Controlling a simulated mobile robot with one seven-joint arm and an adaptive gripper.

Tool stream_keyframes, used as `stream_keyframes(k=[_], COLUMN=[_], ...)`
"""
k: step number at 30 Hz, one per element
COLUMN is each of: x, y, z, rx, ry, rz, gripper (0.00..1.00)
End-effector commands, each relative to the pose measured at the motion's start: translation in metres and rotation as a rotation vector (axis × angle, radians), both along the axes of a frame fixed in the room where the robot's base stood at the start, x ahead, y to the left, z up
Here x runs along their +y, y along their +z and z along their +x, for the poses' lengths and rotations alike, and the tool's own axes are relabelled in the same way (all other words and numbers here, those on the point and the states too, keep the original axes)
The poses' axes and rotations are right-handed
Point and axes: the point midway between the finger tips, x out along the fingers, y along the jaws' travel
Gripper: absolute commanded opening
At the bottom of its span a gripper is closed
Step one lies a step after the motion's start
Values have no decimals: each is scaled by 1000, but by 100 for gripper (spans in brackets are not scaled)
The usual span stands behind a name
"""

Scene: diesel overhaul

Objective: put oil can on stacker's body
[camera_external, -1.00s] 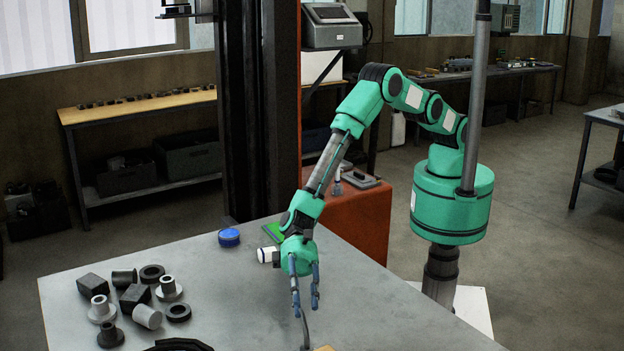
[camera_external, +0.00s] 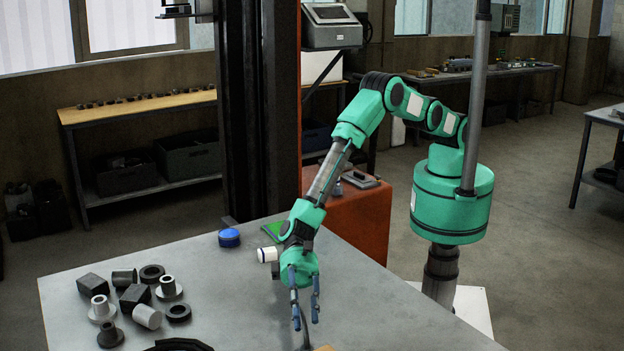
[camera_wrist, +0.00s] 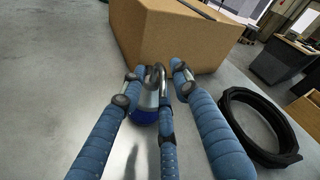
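The oil can (camera_wrist: 144,115), with a blue base, shiny metal top and curved spout, stands upright on the table in the wrist view. In the external view only its thin curved spout (camera_external: 305,336) shows at the bottom edge. My gripper (camera_external: 305,318) points down just above it, fingers apart. In the wrist view my gripper (camera_wrist: 155,88) has blue fingers on either side of the can, and one finger partly covers it; contact cannot be told. The stacker's orange-red body (camera_external: 352,222) stands behind the table, beside the dark mast (camera_external: 258,110).
A cardboard box (camera_wrist: 175,38) stands close behind the can. A black ring (camera_wrist: 258,128) lies to its right. Dark and grey metal parts (camera_external: 135,296) cover the table's left side, with a blue round tin (camera_external: 229,238) at the back. Small items (camera_external: 358,180) lie on the stacker's body.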

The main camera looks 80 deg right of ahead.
Motion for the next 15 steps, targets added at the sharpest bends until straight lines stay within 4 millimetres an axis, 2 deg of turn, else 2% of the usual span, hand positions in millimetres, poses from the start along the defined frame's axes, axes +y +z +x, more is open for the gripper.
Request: stream_keyframes(k=[3,7,8,15], x=[0,0,0,1], y=[0,0,0,2], z=[0,0,0,0], rx=[0,0,0,0], ry=[0,0,0,0], rz=[0,0,0,2], gripper=[28,2,0,0])
